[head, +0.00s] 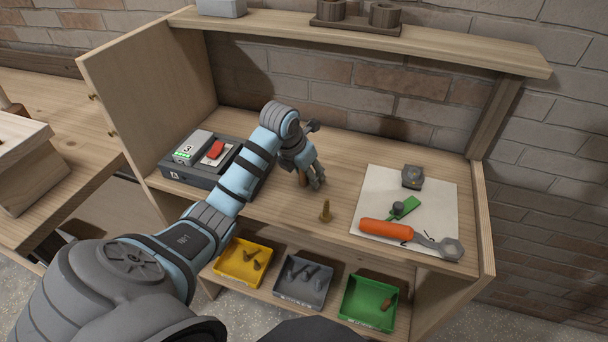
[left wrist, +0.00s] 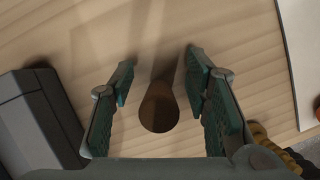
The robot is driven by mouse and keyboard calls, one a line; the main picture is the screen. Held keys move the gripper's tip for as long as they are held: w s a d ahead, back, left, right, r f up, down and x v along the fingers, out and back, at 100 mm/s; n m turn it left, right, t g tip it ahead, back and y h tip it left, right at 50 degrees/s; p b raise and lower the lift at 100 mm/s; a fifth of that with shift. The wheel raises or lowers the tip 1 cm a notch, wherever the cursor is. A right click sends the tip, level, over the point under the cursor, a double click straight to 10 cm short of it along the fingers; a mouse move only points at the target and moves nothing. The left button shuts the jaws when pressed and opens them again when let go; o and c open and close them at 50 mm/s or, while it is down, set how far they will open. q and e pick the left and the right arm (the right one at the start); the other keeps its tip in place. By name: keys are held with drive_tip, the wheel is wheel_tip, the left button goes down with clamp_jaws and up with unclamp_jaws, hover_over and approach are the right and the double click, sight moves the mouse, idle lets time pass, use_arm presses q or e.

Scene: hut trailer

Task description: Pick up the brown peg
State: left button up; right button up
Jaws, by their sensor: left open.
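The brown peg (left wrist: 159,108) stands upright on the wooden shelf (left wrist: 55,40), between the two open fingers of my left gripper (left wrist: 160,88) in the left wrist view. There is a visible gap on each side of it, and its near end faces the camera. In the head view the brown peg (head: 303,180) is mostly hidden behind the fingers of my left gripper (head: 311,180), which point down around it. My right gripper is not in view.
A brass-coloured peg (head: 325,211) stands close by, to the right of my left gripper. A dark case (head: 180,174) lies left. A white sheet (head: 440,190) holds an orange-handled wrench (head: 400,233) and small parts. Yellow, grey and green trays (head: 352,320) sit below.

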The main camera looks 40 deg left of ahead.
use_arm(q)
drive_tip(key=c, duration=1)
drive_tip(key=shift+r, duration=0.2)
